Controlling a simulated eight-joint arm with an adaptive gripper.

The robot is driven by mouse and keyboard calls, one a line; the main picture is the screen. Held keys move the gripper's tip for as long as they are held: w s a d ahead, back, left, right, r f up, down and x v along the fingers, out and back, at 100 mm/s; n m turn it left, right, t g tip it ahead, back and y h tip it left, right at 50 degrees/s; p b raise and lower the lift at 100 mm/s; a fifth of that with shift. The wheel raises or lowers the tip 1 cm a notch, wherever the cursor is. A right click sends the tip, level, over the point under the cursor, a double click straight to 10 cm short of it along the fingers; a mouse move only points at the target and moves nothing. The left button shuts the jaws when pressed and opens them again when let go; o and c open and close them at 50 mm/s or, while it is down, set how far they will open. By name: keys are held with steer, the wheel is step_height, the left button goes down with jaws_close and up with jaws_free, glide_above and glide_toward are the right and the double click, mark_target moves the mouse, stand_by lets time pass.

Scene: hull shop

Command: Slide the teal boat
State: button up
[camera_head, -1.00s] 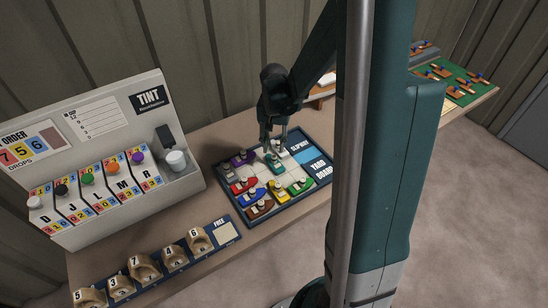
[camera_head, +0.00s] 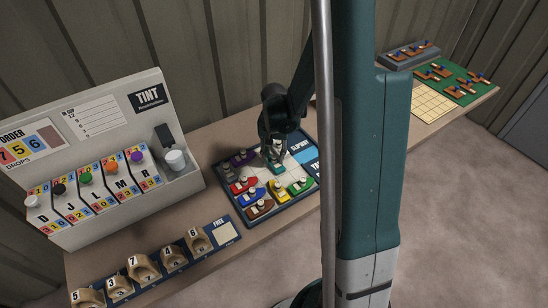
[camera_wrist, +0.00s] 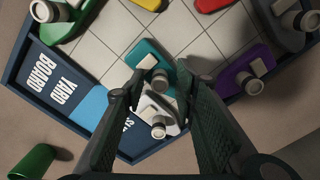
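The teal boat (camera_head: 278,169) sits on the yard board (camera_head: 287,208), below my gripper (camera_head: 272,158). In the wrist view the teal boat (camera_wrist: 150,54) lies under the fingertips, with its round funnel between them. My gripper (camera_wrist: 158,90) has its two fingers apart, one on each side of the funnel, with a visible gap; contact is unclear. A white boat (camera_wrist: 156,115) lies close by, between the fingers and nearer the slipway edge. The blue slipway strip (camera_wrist: 91,104) is partly covered by a finger.
Purple (camera_wrist: 244,79), green (camera_wrist: 62,26), red (camera_head: 242,185), yellow (camera_head: 277,191), blue (camera_head: 254,195) and brown (camera_head: 260,208) boats share the board. Several pale squares are bare. A tint machine (camera_head: 150,110) stands left; a numbered rack (camera_head: 150,268) lies in front.

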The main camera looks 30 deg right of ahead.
steer(key=shift+f, duration=0.1)
jaws_close()
steer(key=shift+w, duration=0.35)
steer(key=w+b, duration=0.1)
steer(key=w, duration=0.4)
steer(key=shift+w, duration=0.5)
jaws_free()
steer(key=shift+w, duration=0.15)
